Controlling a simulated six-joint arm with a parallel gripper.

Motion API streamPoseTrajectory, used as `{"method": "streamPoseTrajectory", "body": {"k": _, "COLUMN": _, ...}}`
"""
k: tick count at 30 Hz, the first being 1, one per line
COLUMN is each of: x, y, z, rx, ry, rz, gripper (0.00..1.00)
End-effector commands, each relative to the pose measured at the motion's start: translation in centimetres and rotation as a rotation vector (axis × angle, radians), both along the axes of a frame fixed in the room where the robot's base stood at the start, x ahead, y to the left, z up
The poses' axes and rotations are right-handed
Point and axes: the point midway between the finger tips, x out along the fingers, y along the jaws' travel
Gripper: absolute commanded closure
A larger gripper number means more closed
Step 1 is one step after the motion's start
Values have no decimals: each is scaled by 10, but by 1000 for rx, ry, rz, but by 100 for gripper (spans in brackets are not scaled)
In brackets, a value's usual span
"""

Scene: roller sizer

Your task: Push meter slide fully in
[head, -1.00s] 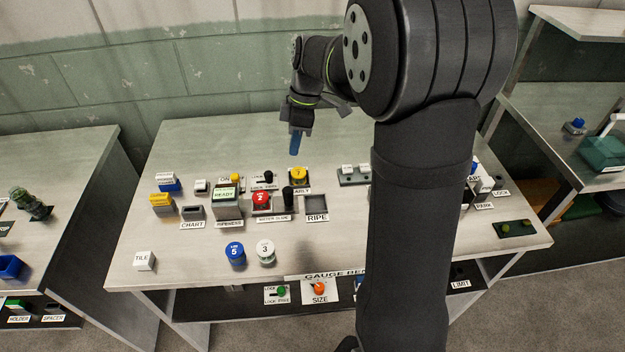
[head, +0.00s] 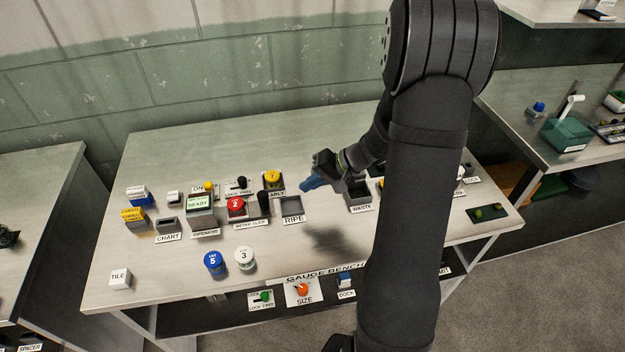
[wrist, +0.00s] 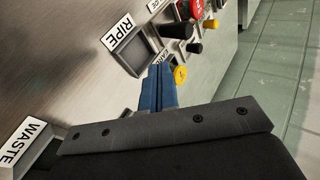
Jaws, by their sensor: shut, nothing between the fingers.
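The meter slide's label (head: 252,223) stands on the bench in the head view. Directly behind it are a red-capped piece (head: 236,206) on a small base and an upright black handle (head: 264,203) at its right. In the wrist view the red cap (wrist: 190,8) and a black handle (wrist: 175,30) show past the RIPE tray. My gripper (head: 307,184) is shut and empty, its blue fingers pointing left above the bench, right of the handle and apart from it. The blue fingertips (wrist: 159,72) also show in the wrist view. How far the slide sits in is unclear.
The RIPE tray (head: 291,205) lies between the handle and my gripper's side. A yellow-capped piece (head: 272,177) stands behind the handle. The WASTE bin (head: 359,202) is at the right. Blue (head: 214,261) and white (head: 244,257) capped pieces stand in front.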

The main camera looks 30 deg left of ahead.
Motion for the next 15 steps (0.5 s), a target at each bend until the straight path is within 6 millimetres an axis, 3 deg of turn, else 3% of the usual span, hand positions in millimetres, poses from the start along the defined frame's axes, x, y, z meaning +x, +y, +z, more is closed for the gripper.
{"method": "streamPoseTrajectory", "body": {"k": 8, "x": -24, "y": 39, "z": -41, "rx": -3, "ry": 1, "rz": 6, "gripper": 100}}
{"method": "streamPoseTrajectory", "body": {"k": 15, "x": -38, "y": 65, "z": -36, "rx": 0, "ry": -2, "rz": 4, "gripper": 100}}
